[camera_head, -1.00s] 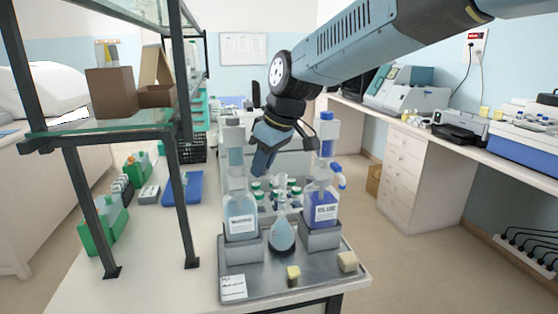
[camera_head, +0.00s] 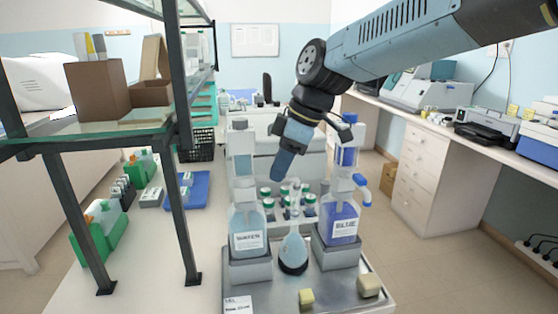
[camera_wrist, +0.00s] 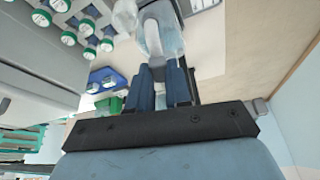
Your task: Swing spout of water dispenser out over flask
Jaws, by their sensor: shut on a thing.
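The water dispenser (camera_head: 247,220), a pale blue labelled bottle with a tall pump top, stands in a grey holder on the tray (camera_head: 268,296). The flask (camera_head: 293,251), round and holding pale blue liquid, stands between it and the blue dispenser (camera_head: 341,225). My gripper (camera_head: 281,172) points down, right of the water dispenser's top and slightly left of the flask's neck. In the wrist view its two blue fingers (camera_wrist: 162,88) are shut on a narrow whitish piece, apparently the water dispenser's spout (camera_wrist: 152,40). The fingers hide the spout's end; whether it is over the flask is unclear.
Green-capped bottles (camera_head: 309,201) stand in a rack behind the flask. The blue dispenser's blue spout (camera_head: 361,184) sticks out to the right. A dark-framed shelf (camera_head: 100,130) stands on the left.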

